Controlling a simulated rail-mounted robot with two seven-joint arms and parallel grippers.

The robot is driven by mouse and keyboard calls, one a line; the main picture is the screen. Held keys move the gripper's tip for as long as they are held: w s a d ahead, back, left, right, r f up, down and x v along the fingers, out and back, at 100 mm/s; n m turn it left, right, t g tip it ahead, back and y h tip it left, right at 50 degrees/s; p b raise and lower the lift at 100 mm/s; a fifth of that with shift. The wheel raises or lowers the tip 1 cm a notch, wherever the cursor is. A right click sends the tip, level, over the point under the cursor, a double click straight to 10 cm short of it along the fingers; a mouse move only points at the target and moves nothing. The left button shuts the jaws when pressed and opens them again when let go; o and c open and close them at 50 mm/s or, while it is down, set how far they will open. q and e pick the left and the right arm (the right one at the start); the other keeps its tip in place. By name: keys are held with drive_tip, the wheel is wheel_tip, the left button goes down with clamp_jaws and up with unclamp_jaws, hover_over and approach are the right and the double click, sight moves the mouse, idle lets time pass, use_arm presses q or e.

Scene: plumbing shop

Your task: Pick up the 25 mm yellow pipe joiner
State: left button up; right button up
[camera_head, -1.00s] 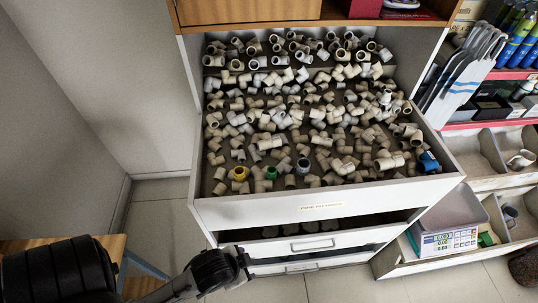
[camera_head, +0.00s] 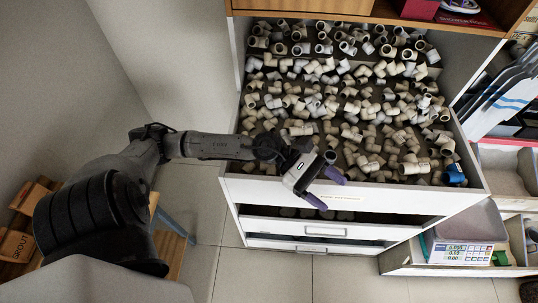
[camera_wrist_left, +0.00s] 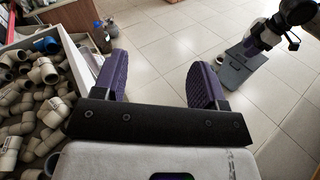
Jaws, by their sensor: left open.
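The yellow pipe joiner does not show in either view now; my left arm covers the front left part of the open drawer (camera_head: 345,196) where it lay a second ago. My left gripper (camera_head: 326,188) is open and empty, with purple fingers. In the head view it overlaps the drawer's front edge, left of its middle. In the left wrist view the two fingers (camera_wrist_left: 160,78) are wide apart with bare floor tiles beyond.
Many grey and cream pipe fittings (camera_head: 370,110) fill the drawer. A blue fitting (camera_head: 454,174) lies at its front right corner. Lower drawers (camera_head: 318,230) stand partly open below. Floor in front is clear.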

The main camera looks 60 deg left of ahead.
use_arm(q)
drive_tip(key=s+a+f+m+g+y, duration=0.15)
drive_tip(key=a+m+g+y, duration=0.25)
drive_tip(key=a+m+y, duration=0.55)
drive_tip(key=a+f+m+g+y, duration=0.25)
drive_tip(key=a+y, duration=0.35)
drive_tip(key=a, duration=0.9)
drive_tip(key=shift+m+g, duration=0.25)
drive_tip(key=shift+m, duration=0.05)
drive_tip(key=f, duration=0.6)
drive_tip(key=shift+s+d+f, duration=0.1)
drive_tip(key=shift+s+f, duration=0.15)
drive_tip(key=shift+d+f+p, duration=0.15)
drive_tip(key=shift+f+p, duration=0.1)
drive_tip(key=shift+f, duration=1.3)
drive_tip(key=shift+d+f+p, duration=0.1)
drive_tip(key=shift+f+p, duration=0.1)
drive_tip(key=shift+f, duration=1.3)
drive_tip(key=shift+c, duration=0.2)
drive_tip(key=c, duration=0.9)
drive_tip(key=shift+c, duration=0.2)
